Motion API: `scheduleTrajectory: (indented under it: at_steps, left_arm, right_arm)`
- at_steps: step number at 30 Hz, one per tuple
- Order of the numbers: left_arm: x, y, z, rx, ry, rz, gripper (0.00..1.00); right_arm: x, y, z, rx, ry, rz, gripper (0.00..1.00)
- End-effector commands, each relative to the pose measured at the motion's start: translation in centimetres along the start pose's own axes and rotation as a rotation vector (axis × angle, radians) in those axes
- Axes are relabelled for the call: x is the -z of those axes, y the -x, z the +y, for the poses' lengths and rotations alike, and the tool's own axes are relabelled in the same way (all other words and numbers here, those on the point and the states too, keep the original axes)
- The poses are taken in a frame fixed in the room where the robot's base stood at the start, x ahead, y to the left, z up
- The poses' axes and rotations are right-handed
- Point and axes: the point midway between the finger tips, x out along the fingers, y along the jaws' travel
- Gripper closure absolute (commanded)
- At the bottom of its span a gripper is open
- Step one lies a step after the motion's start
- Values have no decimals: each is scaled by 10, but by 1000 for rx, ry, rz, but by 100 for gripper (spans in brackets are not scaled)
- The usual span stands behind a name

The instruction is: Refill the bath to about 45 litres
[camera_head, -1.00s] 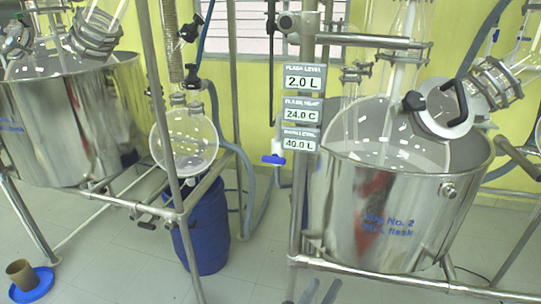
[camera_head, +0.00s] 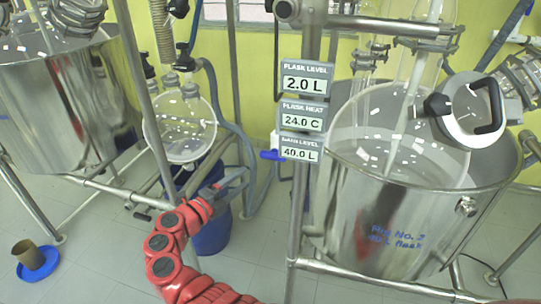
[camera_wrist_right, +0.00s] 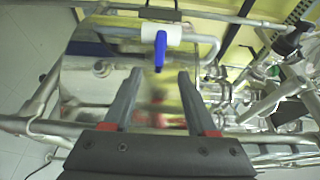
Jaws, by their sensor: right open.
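The steel bath (camera_head: 365,215) of Rig No. 2 stands at the right with a glass flask (camera_head: 385,140) inside it. On the post, the bottom display (camera_head: 299,150) appears to read bath level 40.0 L. A blue valve handle (camera_head: 271,155) sits just left of the post; in the right wrist view the blue handle (camera_wrist_right: 160,50) hangs from a white valve body (camera_wrist_right: 162,34). My right gripper (camera_head: 238,180) is open and empty, below and left of the handle. In the wrist view its fingertips (camera_wrist_right: 160,76) straddle the line to the handle, apparently short of it. My left gripper is out of view.
A second steel bath (camera_head: 60,110), a round glass flask (camera_head: 182,130) and a blue drum (camera_head: 212,232) stand left. Steel frame bars cross low. A brown cup (camera_head: 28,254) sits on a blue dish (camera_head: 40,266).

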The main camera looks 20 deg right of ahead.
Motion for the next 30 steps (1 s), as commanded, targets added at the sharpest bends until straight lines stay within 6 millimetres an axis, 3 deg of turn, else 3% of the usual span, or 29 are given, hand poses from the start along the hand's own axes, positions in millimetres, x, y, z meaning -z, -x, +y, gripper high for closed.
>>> scheduleTrajectory:
  at_steps: [9, 15, 21, 30]
  left_arm:
    - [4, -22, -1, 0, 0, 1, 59]
    - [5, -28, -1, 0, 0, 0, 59]
    - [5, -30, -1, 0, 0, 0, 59]
    - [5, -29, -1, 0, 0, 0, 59]
  right_arm:
    - [2, -79, -6, 5, -1, 6, 43]
    - [0, -114, -3, 4, 3, 1, 43]
    - [1, -130, -3, 4, -2, 2, 43]
    - [1, -132, -2, 3, -2, 3, 44]
